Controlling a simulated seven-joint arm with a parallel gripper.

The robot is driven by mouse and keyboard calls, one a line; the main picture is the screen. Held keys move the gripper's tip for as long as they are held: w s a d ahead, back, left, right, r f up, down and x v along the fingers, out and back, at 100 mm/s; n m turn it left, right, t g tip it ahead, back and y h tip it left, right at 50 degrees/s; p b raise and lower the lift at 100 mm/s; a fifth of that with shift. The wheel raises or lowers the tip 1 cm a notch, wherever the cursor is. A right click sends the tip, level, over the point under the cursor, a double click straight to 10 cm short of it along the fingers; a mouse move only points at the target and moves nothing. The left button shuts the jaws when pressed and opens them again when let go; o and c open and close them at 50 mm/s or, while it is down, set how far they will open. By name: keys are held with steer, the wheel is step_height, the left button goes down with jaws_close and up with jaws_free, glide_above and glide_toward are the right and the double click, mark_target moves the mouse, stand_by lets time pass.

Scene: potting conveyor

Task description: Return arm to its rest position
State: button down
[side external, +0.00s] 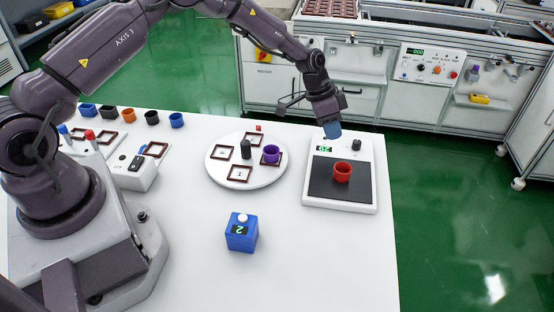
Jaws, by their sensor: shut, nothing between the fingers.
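My gripper (332,130) is in the air at the back of the white table (310,270), above the rear edge of a white scale (366,178). Its fingers point down, look closed, and hold nothing that I can see. A red pot (342,172) stands upright on the scale's dark plate, in front of and apart from my gripper. The scale has a small green display (325,150), partly behind the fingertips. My arm reaches from the left across the back of the table.
A round white turntable (215,175) holds square frames, a dark post (246,149) and a purple pot (271,154). A blue box (241,232) stands in front. Several small pots line the back left, near a white switch box (135,172). The right front of the table is clear.

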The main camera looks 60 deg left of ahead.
steer(key=s+a+r+n+t+y, duration=0.1)
steer(key=s+r+n+y, duration=0.1)
steer(key=s+r, duration=1.2)
steer(key=s+r+n+t+y, duration=0.2)
steer(key=s+r+n, duration=0.2)
steer(key=s+r, duration=1)
steer(key=shift+s+a+r, duration=0.2)
steer(key=shift+s+a, duration=0.2)
steer(key=shift+s, duration=3.05)
